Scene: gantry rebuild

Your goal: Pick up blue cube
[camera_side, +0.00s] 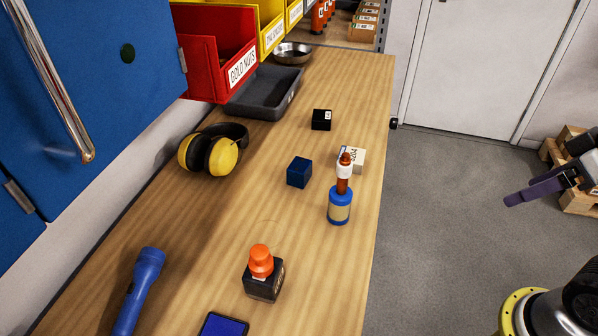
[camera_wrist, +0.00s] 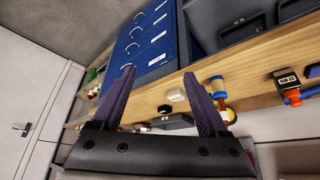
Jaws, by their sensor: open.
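The blue cube (camera_side: 299,172) is dark blue and sits on the wooden bench in the side view, left of a blue bottle with an orange and white top (camera_side: 340,205). I cannot make out the cube in the wrist view. My gripper (camera_side: 540,190) is off the right side of the bench in the side view, well apart from the cube. In the wrist view its two purple fingers (camera_wrist: 159,73) are spread wide with nothing between them.
A white box (camera_side: 357,158) stands behind the bottle and a black cube (camera_side: 321,119) farther back. A black box with an orange top (camera_side: 263,280), a flashlight (camera_side: 140,285), yellow earmuffs (camera_side: 212,152) and a grey tray (camera_side: 264,92) are on the bench (camera_side: 225,235).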

